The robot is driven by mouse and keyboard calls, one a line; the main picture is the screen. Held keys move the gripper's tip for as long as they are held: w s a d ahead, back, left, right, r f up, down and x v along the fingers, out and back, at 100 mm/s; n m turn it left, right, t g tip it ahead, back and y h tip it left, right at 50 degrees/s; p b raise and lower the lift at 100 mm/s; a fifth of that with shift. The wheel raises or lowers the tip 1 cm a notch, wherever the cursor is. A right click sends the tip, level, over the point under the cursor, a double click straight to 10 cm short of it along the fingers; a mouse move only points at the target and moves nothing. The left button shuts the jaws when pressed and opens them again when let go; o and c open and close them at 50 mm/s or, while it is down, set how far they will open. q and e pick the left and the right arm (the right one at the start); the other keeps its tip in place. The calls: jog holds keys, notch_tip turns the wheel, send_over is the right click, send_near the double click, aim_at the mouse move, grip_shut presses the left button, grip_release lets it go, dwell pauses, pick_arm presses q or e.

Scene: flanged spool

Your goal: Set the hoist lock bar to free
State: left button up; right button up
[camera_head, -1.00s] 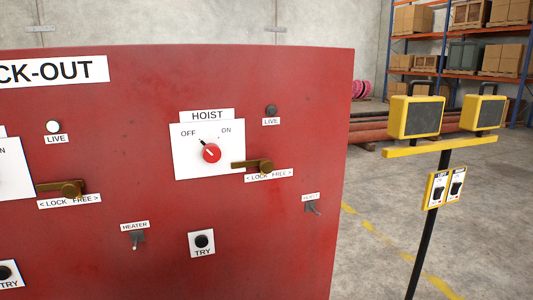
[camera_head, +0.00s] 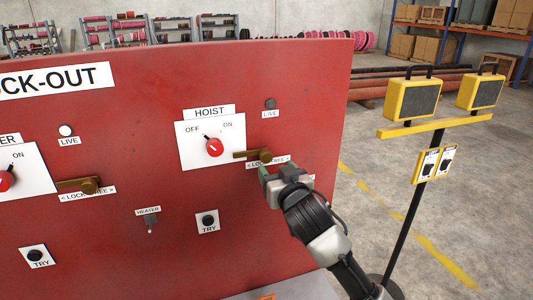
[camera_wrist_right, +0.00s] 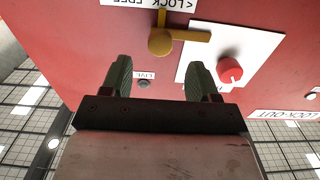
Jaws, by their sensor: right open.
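The hoist lock bar (camera_head: 250,155) is a brass bar on a round pivot, mounted on the red lock-out panel (camera_head: 110,140). It lies about level, its long arm pointing left toward the hoist switch plate. Its LOCK/FREE label (camera_head: 262,164) is partly covered by my right gripper (camera_head: 269,172), which is just below and right of the pivot. In the right wrist view, upside down, the bar (camera_wrist_right: 192,36) and its pivot show beyond my right gripper's two green fingers (camera_wrist_right: 160,78). These are spread apart with nothing between them. My left gripper is out of view.
The red hoist switch (camera_head: 214,147) sits left of the bar with its pointer toward OFF. A dark LIVE lamp (camera_head: 269,103) is above the bar. A second brass bar (camera_head: 80,185) is farther left. A yellow pendant stand (camera_head: 435,130) stands right of the panel.

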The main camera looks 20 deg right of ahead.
aim_at(267, 159)
jog(key=w+p, duration=0.1)
jog(key=w, duration=0.6)
jog(key=shift+w+a+p, duration=0.15)
jog(key=shift+w+p, duration=0.05)
jog(key=shift+p, duration=0.2)
